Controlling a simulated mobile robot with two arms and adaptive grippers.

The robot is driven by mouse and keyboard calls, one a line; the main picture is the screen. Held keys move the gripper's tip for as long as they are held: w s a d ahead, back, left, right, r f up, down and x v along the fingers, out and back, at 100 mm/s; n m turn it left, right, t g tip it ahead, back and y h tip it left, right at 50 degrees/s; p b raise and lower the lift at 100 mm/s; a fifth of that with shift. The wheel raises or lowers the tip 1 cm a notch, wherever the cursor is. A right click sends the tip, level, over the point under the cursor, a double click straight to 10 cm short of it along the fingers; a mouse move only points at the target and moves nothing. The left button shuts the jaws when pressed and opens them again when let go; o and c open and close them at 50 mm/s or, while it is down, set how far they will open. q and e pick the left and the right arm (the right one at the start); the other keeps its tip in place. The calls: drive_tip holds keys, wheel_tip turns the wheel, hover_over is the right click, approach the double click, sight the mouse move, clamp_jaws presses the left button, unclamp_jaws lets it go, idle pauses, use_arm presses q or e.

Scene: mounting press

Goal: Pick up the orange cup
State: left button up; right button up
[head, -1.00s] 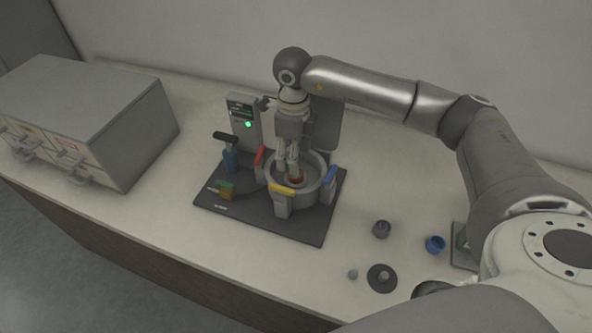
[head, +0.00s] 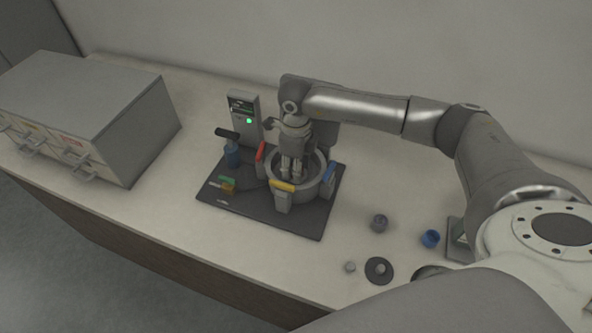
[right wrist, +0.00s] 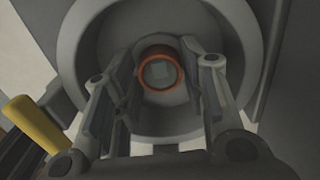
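The orange cup (right wrist: 161,74) stands inside the round grey chamber of the press (head: 319,186). In the head view the cup is hidden behind my right gripper. My right gripper (head: 291,176) points down into the chamber. In the right wrist view its fingers (right wrist: 160,66) are apart, one on each side of the cup. Whether they touch its wall I cannot tell. My left gripper is not in view.
A control box (head: 245,115) with a green light stands behind. A drawer cabinet (head: 140,130) stands left.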

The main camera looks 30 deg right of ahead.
drive_tip(key=c, duration=0.7)
drive_tip(key=shift+o, duration=0.2)
drive_tip(key=shift+r, duration=0.15)
